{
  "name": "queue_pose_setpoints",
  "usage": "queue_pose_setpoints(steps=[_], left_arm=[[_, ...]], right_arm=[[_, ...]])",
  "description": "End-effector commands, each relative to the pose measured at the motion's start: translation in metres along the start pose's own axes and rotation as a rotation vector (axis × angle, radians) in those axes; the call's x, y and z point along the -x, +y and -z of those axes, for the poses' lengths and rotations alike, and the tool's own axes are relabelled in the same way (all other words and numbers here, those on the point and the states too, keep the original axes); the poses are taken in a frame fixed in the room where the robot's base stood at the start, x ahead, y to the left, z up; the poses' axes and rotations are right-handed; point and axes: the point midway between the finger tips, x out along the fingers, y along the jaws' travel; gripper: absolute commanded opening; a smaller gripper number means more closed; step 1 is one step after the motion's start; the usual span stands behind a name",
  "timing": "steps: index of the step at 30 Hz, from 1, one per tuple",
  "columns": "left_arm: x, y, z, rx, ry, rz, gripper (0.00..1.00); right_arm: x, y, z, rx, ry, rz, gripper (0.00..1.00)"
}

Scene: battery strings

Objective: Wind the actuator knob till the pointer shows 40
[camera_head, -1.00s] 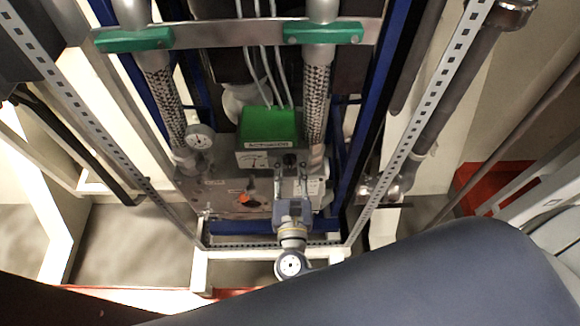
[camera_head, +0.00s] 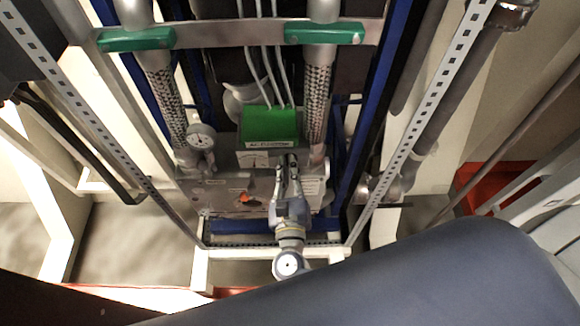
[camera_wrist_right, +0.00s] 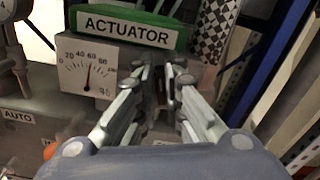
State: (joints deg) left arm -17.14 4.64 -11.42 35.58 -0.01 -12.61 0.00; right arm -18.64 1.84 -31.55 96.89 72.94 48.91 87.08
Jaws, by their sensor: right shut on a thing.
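The actuator box (camera_head: 270,124) has a green top and a grey front with a white dial (camera_head: 254,161). In the right wrist view the dial (camera_wrist_right: 90,78) has a thin dark pointer standing nearly upright, its tip close to the 60 mark. The dark knob (camera_head: 290,158) is on the box front, right of the dial. My right gripper (camera_head: 289,168) is shut on the knob, with one finger on each side. In the right wrist view the fingertips (camera_wrist_right: 162,72) cover most of the knob. My left gripper is not in view.
A round gauge (camera_head: 201,137) stands left of the box. An orange knob (camera_head: 244,198) sits on the grey panel below. A braided pipe (camera_head: 316,105) runs close to the right of the box. White frame bars surround the panel.

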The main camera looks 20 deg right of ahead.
Motion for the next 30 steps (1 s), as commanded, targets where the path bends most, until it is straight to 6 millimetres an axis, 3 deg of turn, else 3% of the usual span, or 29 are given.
queue_pose_setpoints(steps=[18,30], left_arm=[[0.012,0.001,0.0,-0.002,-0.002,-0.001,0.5],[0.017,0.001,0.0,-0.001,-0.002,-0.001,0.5]], right_arm=[[0.001,0.01,0.003,0.562,0.003,-0.001,0.0],[0.001,0.013,0.005,0.767,0.002,-0.002,0.0]])
